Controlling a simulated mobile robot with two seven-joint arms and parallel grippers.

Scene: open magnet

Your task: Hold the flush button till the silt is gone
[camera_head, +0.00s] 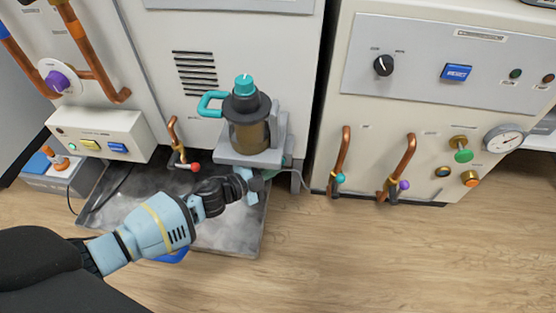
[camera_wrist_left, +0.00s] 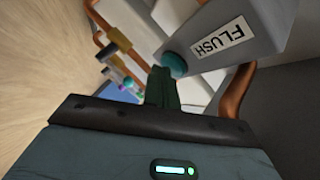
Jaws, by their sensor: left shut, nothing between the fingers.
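The filter housing (camera_head: 250,125) stands on a grey bracket in the head view, with a black collar, a teal knob and a teal handle. Its clear bowl looks brownish and murky. My left gripper (camera_head: 254,182) is just below the bracket's front. In the left wrist view, a grey block with a FLUSH label (camera_wrist_left: 217,38) is close by. The teal flush button (camera_wrist_left: 174,64) is on its face, right at the tip of my shut left fingers (camera_wrist_left: 163,78). They look to be touching it, though the exact contact is hard to tell. My right gripper is out of view.
A grey drip tray (camera_head: 225,235) lies on the floor under my left arm. A copper pipe with a red-tipped valve (camera_head: 190,166) is left of the housing. The right cabinet carries a blue RESET button (camera_head: 456,72) and a gauge (camera_head: 503,139). Floor at right is clear.

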